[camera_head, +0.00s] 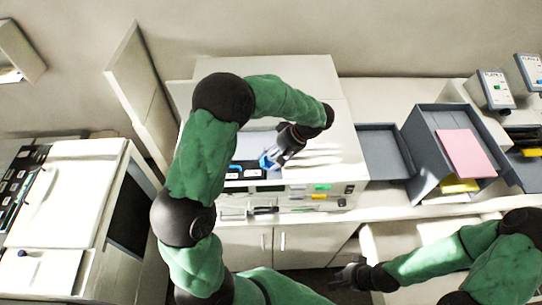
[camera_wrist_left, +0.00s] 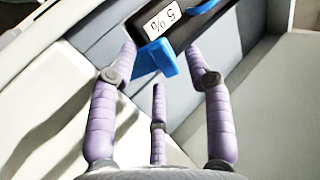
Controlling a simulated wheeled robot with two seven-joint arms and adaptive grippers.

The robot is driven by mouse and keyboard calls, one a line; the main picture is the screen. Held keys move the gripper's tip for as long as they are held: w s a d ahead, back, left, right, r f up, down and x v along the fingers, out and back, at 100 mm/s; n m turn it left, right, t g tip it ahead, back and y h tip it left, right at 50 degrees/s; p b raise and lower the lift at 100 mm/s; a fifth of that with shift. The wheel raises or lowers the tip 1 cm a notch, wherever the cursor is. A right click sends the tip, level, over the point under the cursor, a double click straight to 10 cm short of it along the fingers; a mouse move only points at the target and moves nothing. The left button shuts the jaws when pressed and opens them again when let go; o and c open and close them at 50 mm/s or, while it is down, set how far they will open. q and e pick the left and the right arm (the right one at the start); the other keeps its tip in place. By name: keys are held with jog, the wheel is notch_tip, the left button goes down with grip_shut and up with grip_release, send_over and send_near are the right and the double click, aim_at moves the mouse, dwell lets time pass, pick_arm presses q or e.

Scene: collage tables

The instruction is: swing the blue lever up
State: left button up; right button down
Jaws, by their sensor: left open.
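The blue lever (camera_wrist_left: 157,59) shows in the wrist view, sticking out from a dark block with a white "5 %" label (camera_wrist_left: 162,18). My left gripper (camera_wrist_left: 163,62) is open, its lavender fingers spread on both sides of the lever, with a third finger below it. I cannot tell whether any finger touches the lever. In the head view my left gripper (camera_head: 270,160) reaches down over the recessed panel of the white machine (camera_head: 300,85), and partly hides the lever. My right gripper (camera_head: 350,275) is low at the right, away from the machine; its fingers are too small to read.
Another blue part (camera_head: 236,168) is on the panel, left of my left gripper. A grey open box (camera_head: 425,150) with a pink sheet (camera_head: 466,154) stands on the counter at the right. A white cabinet (camera_head: 75,190) stands at the left.

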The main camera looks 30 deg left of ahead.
pick_arm(q)
jog(key=shift+a+f, duration=0.1)
jog(key=shift+f, duration=0.05)
grip_shut()
jog(key=shift+w+d+f+g+y+b, duration=0.2)
jog(key=shift+d+g+y+b, duration=0.25)
jog(key=shift+y+b, duration=0.5)
jog(key=d+g+y+b, duration=0.1)
jog(key=w+y+b, duration=0.1)
jog(key=y, duration=0.1)
jog(key=shift+d+r+g+b, duration=0.2)
jog(key=shift+d+g+b, duration=0.15)
jog(key=shift+d+b, duration=0.05)
grip_release()
jog(key=shift+w, duration=0.1)
